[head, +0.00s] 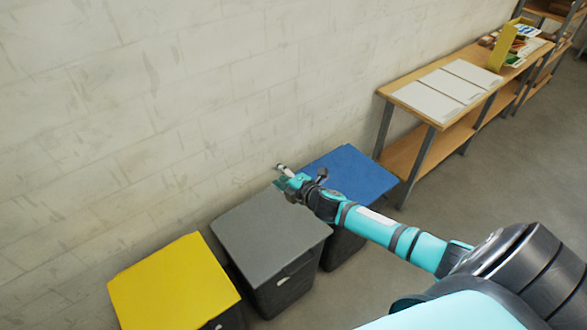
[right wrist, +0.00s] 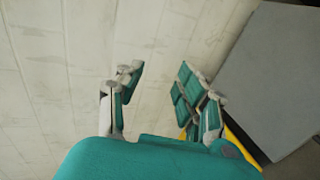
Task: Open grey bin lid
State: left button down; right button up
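The grey bin lid (head: 270,230) lies flat and closed on the dark bin (head: 283,288), between a yellow lid and a blue lid. The lid also shows at the right side of the right wrist view (right wrist: 275,85). My right gripper (head: 283,174) is by the wall, near the far right corner of the grey lid. In the right wrist view its fingers (right wrist: 157,82) are spread apart with nothing between them, facing the wall. I cannot tell how high it is above the lid. My left gripper is not in view.
The yellow-lidded bin (head: 175,285) stands left and the blue-lidded bin (head: 350,175) right, partly behind my right arm. The pale wall (head: 120,120) is close behind the bins. A wooden table (head: 430,110) with white sheets (head: 440,95) stands further right. Grey floor is clear in front.

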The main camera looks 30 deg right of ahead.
jog(key=s+r, duration=0.6)
jog(key=shift+d+p, duration=0.25)
jog(key=shift+p, duration=0.1)
dwell(0.5)
jog(key=shift+s+r, duration=0.1)
jog(key=shift+s, duration=0.05)
jog(key=a+v, duration=0.1)
jog(key=v, duration=1)
jog(key=shift+s+d+r, duration=0.2)
jog(key=shift+s+d, duration=0.2)
jog(key=shift+d, duration=0.1)
